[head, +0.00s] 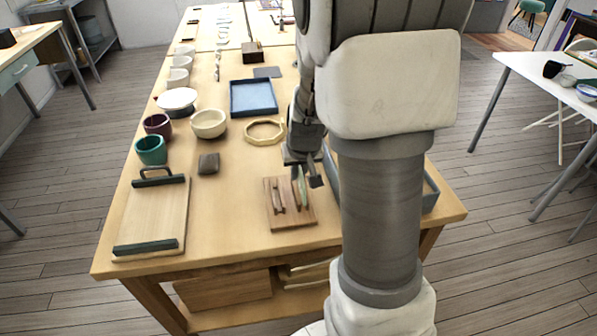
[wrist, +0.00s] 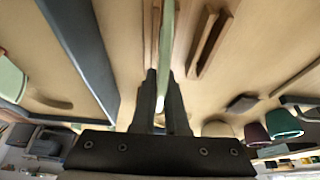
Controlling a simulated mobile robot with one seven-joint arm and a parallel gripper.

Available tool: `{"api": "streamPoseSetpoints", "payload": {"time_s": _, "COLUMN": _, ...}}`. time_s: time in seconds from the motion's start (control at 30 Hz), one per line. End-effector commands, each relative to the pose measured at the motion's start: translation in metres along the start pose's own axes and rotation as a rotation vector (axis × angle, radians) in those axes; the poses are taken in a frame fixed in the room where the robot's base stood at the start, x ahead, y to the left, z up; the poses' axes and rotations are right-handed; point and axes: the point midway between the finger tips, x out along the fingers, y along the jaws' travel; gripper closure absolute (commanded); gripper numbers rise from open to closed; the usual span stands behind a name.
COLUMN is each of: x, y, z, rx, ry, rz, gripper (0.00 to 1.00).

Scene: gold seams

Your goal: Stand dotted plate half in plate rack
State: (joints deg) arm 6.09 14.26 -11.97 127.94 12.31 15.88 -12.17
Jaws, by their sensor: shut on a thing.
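The plate half (head: 302,187) is a pale green piece seen nearly edge-on, standing upright. Its dots cannot be made out. My gripper (head: 304,177) is shut on it from above; in the wrist view the fingers close on the thin green edge (wrist: 168,45). The plate rack (head: 275,218) is a brown wooden base with upright rails near the table's front edge. The plate half is over the right part of the rack, beside a rail (wrist: 213,42). Whether its lower edge touches the base is hidden.
A grey-blue tray (head: 431,193) lies right of the rack, partly behind my arm. A board with dark handles (head: 152,215) is at left. A dark block (head: 208,163), a gold ring (head: 265,132), a cream bowl (head: 208,123) and cups (head: 151,150) stand behind.

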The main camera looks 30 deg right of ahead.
Motion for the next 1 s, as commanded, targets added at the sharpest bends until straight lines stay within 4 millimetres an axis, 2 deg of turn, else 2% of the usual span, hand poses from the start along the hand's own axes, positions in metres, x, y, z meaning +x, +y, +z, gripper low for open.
{"api": "streamPoseSetpoints", "payload": {"time_s": 0.33, "x": 0.0058, "y": 0.0, "z": 0.0022, "rx": 0.0, "ry": 0.001, "rz": 0.0, "gripper": 1.0}}
{"api": "streamPoseSetpoints", "payload": {"time_s": 1.0, "x": 0.0053, "y": 0.0, "z": 0.0021, "rx": -0.001, "ry": 0.001, "rz": 0.0, "gripper": 1.0}}
